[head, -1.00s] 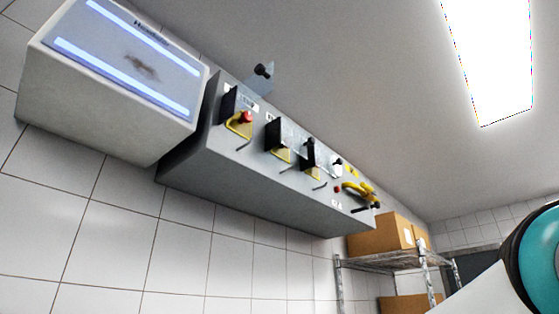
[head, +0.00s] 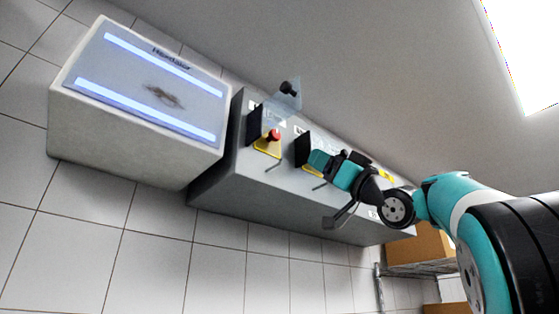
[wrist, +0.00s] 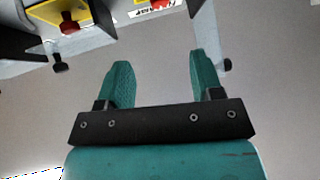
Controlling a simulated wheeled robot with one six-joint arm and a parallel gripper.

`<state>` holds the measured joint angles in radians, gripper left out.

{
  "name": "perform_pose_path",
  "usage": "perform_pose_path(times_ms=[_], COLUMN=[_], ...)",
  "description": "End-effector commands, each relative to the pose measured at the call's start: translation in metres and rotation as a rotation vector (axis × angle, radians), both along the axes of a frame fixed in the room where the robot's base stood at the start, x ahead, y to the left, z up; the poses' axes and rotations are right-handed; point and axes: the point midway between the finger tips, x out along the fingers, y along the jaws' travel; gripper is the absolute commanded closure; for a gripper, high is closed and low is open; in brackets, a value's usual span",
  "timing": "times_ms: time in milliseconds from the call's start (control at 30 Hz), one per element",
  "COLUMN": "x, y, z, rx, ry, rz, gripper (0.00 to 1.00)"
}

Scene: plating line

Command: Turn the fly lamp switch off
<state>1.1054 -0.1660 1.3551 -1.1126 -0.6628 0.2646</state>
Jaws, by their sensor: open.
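The fly lamp (head: 145,105) is a pale box on the wall with two lit blue-white tubes. To its right is a grey control box (head: 225,190) with a row of controls. At its left end a red knob (head: 273,136) sits on a yellow plate; a red knob on yellow also shows at the top left of the wrist view (wrist: 70,23). I cannot tell which control is the fly lamp switch; labels are unreadable. My gripper (head: 330,163) is in front of the row, hiding the middle controls. Its teal fingers are apart and empty in the wrist view (wrist: 162,75).
A clear flap with a black knob (head: 289,88) stands up from the box's upper edge. Clear panels with black knobs (wrist: 58,64) lie near my fingers in the wrist view. Cardboard boxes (head: 415,248) sit on a wire shelf (head: 380,285) at lower right.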

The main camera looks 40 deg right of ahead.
Motion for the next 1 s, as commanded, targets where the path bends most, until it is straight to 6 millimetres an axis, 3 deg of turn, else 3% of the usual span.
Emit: perform_pose_path(times_ms=[600, 800, 1000], x=[0.084, 0.104, 0.113], y=[0.029, 0.035, 0.038], z=[0.093, 0.111, 0.116], rx=[0.003, 0.003, 0.003], ry=[0.004, 0.004, 0.005], rz=[0.004, 0.002, 0.0], gripper=[0.4, 0.4, 0.4])
